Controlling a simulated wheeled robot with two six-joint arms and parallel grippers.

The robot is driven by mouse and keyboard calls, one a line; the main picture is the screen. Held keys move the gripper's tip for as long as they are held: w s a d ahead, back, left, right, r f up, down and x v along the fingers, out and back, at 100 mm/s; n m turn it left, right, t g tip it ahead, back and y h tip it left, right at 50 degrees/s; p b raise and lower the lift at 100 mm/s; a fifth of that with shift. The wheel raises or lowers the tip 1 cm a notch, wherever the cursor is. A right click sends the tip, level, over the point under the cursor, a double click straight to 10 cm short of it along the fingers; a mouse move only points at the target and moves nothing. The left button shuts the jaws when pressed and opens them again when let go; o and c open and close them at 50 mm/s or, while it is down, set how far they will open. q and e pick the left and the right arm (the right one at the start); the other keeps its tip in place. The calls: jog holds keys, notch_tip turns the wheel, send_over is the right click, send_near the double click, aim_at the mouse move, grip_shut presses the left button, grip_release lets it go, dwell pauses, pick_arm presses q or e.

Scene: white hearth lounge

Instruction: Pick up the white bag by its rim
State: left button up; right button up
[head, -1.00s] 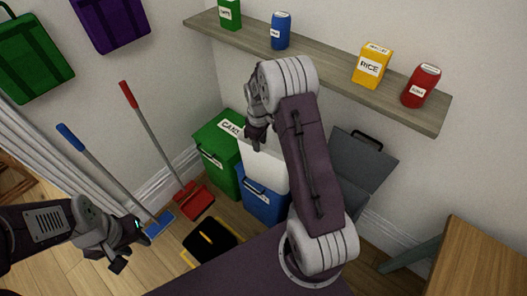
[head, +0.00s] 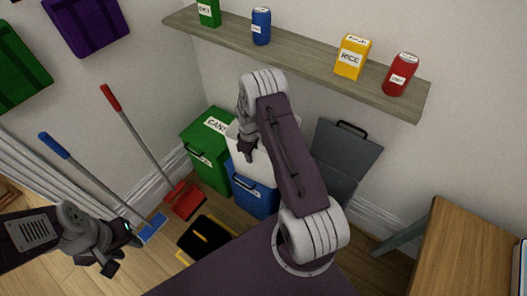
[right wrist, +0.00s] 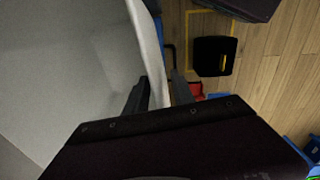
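The white bag (head: 263,167) stands at the back, at the blue bin, partly hidden behind my right arm. It fills the left of the right wrist view (right wrist: 75,75), its pale rim running down towards my fingers. My right gripper (head: 246,152) points down at the bag's near left rim. In the right wrist view its two dark fingers (right wrist: 160,95) stand apart, one on each side of the rim, with a gap showing. My left gripper (head: 122,250) is open and empty, low at the left, away from the bag.
A green bin (head: 205,165) stands left of the blue bin (head: 252,200), and a grey open-lidded bin (head: 343,160) right of it. A shelf (head: 300,62) with packages and cans runs above. A wooden table (head: 465,250) stands at right.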

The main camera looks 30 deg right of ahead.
grip_shut()
dwell(1.4)
